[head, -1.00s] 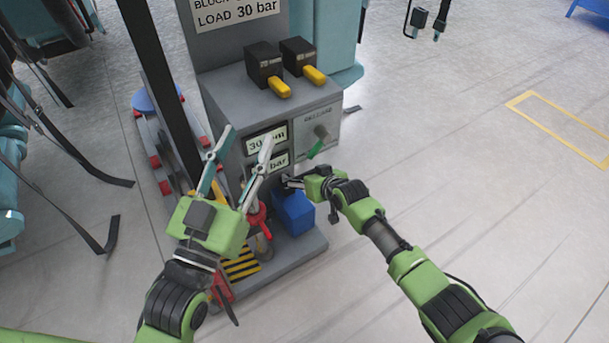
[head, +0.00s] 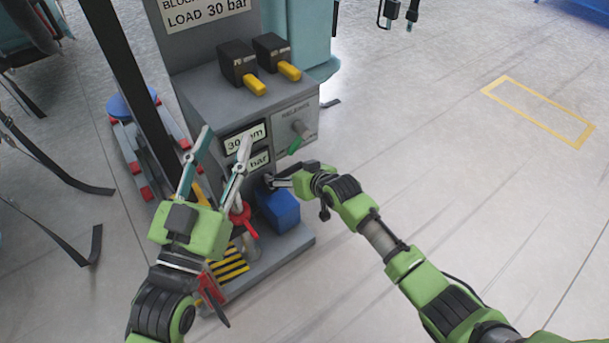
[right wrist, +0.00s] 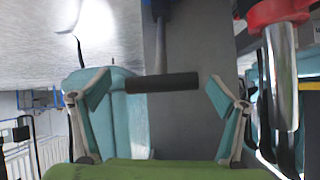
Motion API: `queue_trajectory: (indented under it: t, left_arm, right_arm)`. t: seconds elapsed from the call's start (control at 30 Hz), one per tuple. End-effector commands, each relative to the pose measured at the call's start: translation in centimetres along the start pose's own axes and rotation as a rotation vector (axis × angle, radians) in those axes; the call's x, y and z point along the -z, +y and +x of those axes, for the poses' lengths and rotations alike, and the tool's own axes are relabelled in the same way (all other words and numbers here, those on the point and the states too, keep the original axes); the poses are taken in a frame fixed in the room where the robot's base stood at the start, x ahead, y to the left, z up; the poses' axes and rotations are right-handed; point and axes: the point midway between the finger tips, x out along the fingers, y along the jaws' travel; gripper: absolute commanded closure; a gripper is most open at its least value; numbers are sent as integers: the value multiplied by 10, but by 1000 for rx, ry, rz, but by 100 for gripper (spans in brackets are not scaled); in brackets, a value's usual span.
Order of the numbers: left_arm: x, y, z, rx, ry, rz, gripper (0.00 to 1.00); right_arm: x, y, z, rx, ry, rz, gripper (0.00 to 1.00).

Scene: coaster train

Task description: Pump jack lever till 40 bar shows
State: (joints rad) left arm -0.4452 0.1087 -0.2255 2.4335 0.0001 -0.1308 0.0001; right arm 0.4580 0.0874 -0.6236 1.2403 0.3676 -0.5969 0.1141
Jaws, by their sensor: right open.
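The grey jack stand (head: 200,90) has two small displays. The upper display (head: 243,139) reads about 30 mm. The lower display (head: 258,161) shows "bar", but its number is hidden behind a finger of my left gripper (head: 225,135). My left gripper is open and empty in front of the stand. My right gripper (head: 279,182) is low at the stand, beside the blue block (head: 280,208). In the right wrist view, a black bar handle (right wrist: 162,83) on a grey rod lies between its open fingers, apparently not clamped. A red-collared chrome cylinder (right wrist: 283,80) stands to its right.
A release knob (head: 304,130) with a green lever (head: 294,146) sits on the stand's right face. Two black boxes with yellow levers (head: 255,86) are on top. The floor at right is clear, with a yellow outline (head: 540,112).

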Motion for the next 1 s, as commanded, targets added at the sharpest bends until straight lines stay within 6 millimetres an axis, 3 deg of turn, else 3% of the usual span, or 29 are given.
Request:
queue_trajectory:
  t: [0.5,0.7,1.0]
  left_arm:
    - [0,0,0,1,-1,0,60]
    - [0,0,0,1,-1,0,60]
    - [0,0,0,1,-1,0,60]
  right_arm:
    - [1,2,-72,-3,4,-1,10]
    - [2,2,-86,-3,4,-1,10]
    - [2,2,-88,-3,3,-1,10]
